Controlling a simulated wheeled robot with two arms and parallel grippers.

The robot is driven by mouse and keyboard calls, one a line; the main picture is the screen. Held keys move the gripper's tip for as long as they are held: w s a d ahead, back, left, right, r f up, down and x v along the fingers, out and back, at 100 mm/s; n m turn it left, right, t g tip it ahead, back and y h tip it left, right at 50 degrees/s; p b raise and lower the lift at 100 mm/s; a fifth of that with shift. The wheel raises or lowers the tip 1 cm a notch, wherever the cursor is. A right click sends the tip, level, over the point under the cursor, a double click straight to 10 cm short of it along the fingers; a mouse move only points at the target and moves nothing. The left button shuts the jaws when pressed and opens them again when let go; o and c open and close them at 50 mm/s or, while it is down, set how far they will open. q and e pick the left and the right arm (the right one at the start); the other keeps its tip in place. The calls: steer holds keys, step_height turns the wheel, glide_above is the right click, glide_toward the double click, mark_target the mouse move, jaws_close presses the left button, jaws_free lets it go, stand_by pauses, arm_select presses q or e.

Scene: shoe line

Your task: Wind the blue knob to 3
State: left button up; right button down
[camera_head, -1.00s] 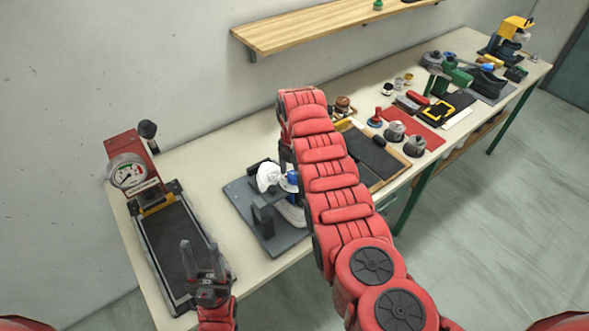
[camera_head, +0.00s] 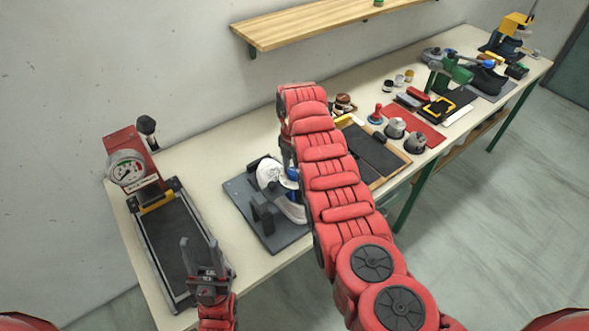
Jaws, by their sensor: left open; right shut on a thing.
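The blue knob (camera_head: 293,174) is on a device with a white round dial (camera_head: 269,172), standing on a dark grey base plate (camera_head: 240,190) on the table. My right arm reaches over the table from the front right and hides part of this device. My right gripper (camera_head: 289,163) points down at the blue knob and is shut on it, its fingertips mostly hidden by the arm. The dial's numbers are too small to read. My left gripper (camera_head: 197,256) is open and empty over the front of the black-topped red machine.
The red machine with a gauge (camera_head: 127,168) stands at the left of the table. Right of my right arm are a wooden tray (camera_head: 400,160), a red mat (camera_head: 425,132) with grey pots and a green machine (camera_head: 452,75). A wooden shelf (camera_head: 310,27) hangs on the wall.

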steer(key=m+b, duration=0.1)
steer(key=b, duration=0.1)
steer(key=m+b, duration=0.2)
steer(key=b, duration=0.1)
steer(key=m+b, duration=0.2)
steer(key=b, duration=0.1)
steer(key=shift+w+f, duration=0.1)
steer(key=shift+f, duration=0.15)
steer(key=shift+r+m+b, duration=0.1)
steer(key=shift+m+b, duration=0.6)
steer(key=shift+m, duration=0.2)
steer(key=m, duration=0.3)
steer(key=shift+r+m+b, duration=0.15)
steer(key=shift+m+b, duration=0.15)
steer(key=m, duration=0.4)
steer(key=shift+m+b, duration=0.35)
steer(key=shift+m, duration=0.05)
steer(key=shift+r, duration=0.1)
steer(key=shift+c, duration=1.3)
jaws_free()
